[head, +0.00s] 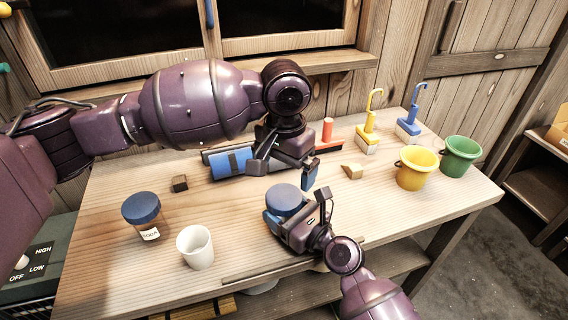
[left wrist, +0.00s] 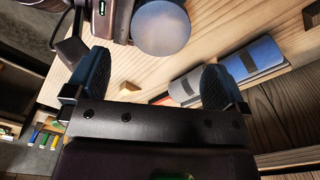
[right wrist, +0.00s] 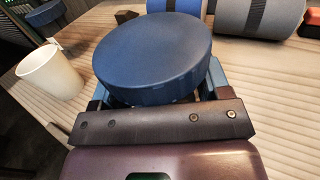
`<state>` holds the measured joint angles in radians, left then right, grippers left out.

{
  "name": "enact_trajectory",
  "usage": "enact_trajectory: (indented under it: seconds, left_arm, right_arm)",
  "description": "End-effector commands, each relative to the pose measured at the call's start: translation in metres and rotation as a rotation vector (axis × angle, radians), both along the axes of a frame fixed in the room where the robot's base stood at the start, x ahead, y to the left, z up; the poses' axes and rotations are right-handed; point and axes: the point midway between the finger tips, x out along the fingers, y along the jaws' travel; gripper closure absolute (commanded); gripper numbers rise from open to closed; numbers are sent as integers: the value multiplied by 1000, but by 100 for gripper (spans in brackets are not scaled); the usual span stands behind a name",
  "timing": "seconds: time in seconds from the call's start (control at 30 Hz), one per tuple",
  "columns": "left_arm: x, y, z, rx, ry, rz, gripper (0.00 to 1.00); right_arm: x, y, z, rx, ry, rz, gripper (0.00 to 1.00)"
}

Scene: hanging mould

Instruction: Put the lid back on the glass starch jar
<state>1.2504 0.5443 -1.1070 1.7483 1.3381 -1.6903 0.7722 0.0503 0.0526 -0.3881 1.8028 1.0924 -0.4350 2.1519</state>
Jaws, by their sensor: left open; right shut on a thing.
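A round blue lid (head: 286,198) lies level just above the fingers of my right gripper (head: 297,215). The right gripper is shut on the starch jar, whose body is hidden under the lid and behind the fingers. In the right wrist view the lid (right wrist: 153,55) covers the fingertips; I cannot tell how tightly it is seated. My left gripper (head: 284,171) is open and empty, just behind and above the lid, apart from it. In the left wrist view the lid (left wrist: 160,27) is beyond the spread fingers.
A blue-lidded soda jar (head: 142,215) and a white cup (head: 195,247) stand at left on the wooden table (head: 110,185). A blue-and-grey roll (head: 230,163) lies behind my left gripper. Yellow (head: 414,168) and green (head: 459,156) buckets stand at right. A small wooden block (head: 180,183) lies at left.

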Motion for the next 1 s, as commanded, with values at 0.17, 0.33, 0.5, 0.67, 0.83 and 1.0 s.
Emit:
enact_trajectory:
  seconds: [0.17, 0.33, 0.5, 0.67, 0.83, 1.0]
  left_arm:
    - [0, 1, 9, 0, 0, 117, 0]
    - [0, 1, 11, 1, -1, 147, 0]
    - [0, 1, 10, 1, -1, 145, 0]
    - [0, 1, 7, 1, -1, 145, 0]
    - [0, 1, -10, 1, 2, 144, 0]
    - [0, 1, -34, 2, 1, 144, 0]
  right_arm:
    - [0, 0, 1, 1, -1, 0, 96]
    - [0, 0, 1, 1, -1, 0, 96]
    - [0, 0, 1, 1, -1, 0, 96]
    - [0, 0, 1, 1, -1, 0, 96]
    - [0, 0, 1, 1, -1, 0, 96]
    - [0, 0, 1, 1, -1, 0, 96]
